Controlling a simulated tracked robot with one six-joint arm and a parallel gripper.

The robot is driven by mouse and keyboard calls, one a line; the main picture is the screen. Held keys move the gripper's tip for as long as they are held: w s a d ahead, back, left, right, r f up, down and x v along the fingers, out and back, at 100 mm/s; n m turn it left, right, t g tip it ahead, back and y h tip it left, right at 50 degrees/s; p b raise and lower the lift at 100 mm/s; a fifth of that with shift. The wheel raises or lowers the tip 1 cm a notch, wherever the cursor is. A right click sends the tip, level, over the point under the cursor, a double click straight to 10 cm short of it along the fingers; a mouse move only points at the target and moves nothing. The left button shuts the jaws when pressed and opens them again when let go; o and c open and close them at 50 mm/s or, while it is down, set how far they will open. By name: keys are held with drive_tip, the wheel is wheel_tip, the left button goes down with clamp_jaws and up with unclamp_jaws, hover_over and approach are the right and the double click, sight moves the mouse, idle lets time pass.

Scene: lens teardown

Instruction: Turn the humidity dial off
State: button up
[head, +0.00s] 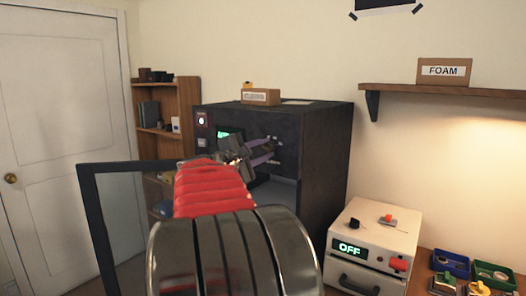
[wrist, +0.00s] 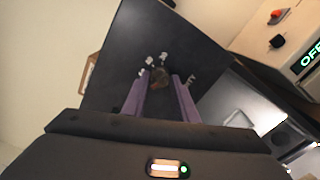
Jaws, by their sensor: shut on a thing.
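A dark cabinet (head: 325,150) stands in the middle of the head view, with a green-lit display (head: 229,133) on its front. My gripper (head: 273,150) reaches the upper right of that front, its purple fingers pointing at the panel. In the wrist view my gripper (wrist: 160,90) has its two fingers on either side of a small dark brown dial (wrist: 160,74), and it is shut on it. In the head view the fingers and arm hide most of the dial.
A dark-framed door (head: 87,215) stands open at the cabinet's left. A white box (head: 378,235) reading OFF, with a red knob, stands at the right, beside small coloured trays (head: 492,275). A shelf (head: 440,91) carries a FOAM box (head: 444,71). A small box (head: 260,97) sits on the cabinet.

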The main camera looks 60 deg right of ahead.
drive_tip(key=shift+f, duration=0.3)
drive_tip(key=o, duration=1.1)
drive_tip(key=shift+r, duration=0.15)
drive_tip(key=shift+c, duration=0.2)
drive_tip(key=w+a, duration=0.2)
drive_tip(key=a, duration=1.1)
drive_tip(key=shift+a, duration=0.3)
drive_tip(key=shift+w, duration=0.1)
